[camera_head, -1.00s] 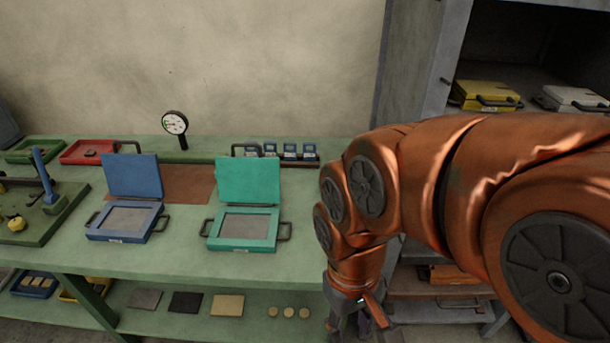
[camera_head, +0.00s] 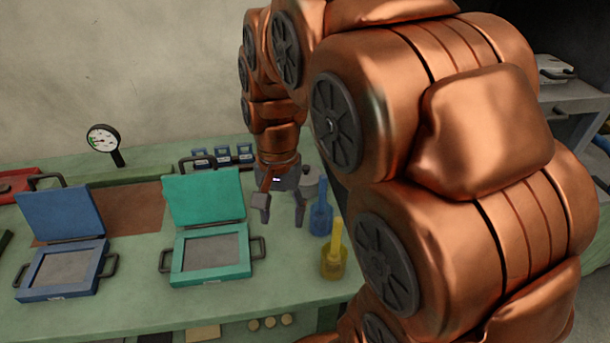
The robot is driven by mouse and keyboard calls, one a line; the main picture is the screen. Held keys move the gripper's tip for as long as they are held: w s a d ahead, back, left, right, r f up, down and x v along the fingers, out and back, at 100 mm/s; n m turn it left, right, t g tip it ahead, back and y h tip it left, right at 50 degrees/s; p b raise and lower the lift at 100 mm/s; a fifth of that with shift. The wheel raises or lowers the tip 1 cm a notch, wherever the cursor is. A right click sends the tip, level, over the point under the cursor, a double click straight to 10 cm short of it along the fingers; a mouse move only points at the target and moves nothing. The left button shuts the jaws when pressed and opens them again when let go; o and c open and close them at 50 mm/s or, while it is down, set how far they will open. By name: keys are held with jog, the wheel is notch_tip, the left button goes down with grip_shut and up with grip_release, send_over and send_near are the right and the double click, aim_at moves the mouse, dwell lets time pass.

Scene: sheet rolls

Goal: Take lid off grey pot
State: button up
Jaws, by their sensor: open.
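A grey round pot (camera_head: 311,184) stands at the back right of the green bench, with a small knob-like top. My gripper and arm hide much of it, so I cannot tell how its lid sits. My gripper (camera_head: 282,217) points down over the bench, in front of and to the left of the grey pot. Its two fingers are spread apart with nothing between them.
A blue pot (camera_head: 320,223) and a yellow pot (camera_head: 333,264), each with an upright handle, stand right of my gripper. An open teal hinged frame (camera_head: 212,256) and an open blue one (camera_head: 62,270) lie to the left. A dial gauge (camera_head: 103,139) stands behind.

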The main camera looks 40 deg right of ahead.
jog(key=w+d+f+m+b, duration=0.1)
jog(key=w+d+f+m, duration=0.1)
jog(key=w+d+m, duration=0.75)
jog(key=m+t+b, duration=0.1)
jog(key=m+t, duration=0.1)
jog(key=m, duration=0.5)
send_over(306, 167)
jog(key=d, duration=0.2)
notch_tip(306, 167, down, 5)
jog(key=shift+w+a+f+y, duration=0.1)
jog(key=shift+a+f+y, duration=0.2)
jog(key=shift+f, duration=0.35)
jog(key=shift+a+f+p, duration=0.25)
jog(key=shift+f+p, duration=0.1)
jog(key=shift+f, duration=0.65)
jog(key=shift+a+f+p, duration=0.2)
jog(key=shift+f+p, duration=0.15)
jog(key=shift+f, duration=0.6)
jog(key=shift+a+f+p, duration=0.25)
jog(key=shift+f+p, duration=0.1)
jog(key=shift+f, duration=1)
jog(key=shift+c, duration=0.4)
grip_shut()
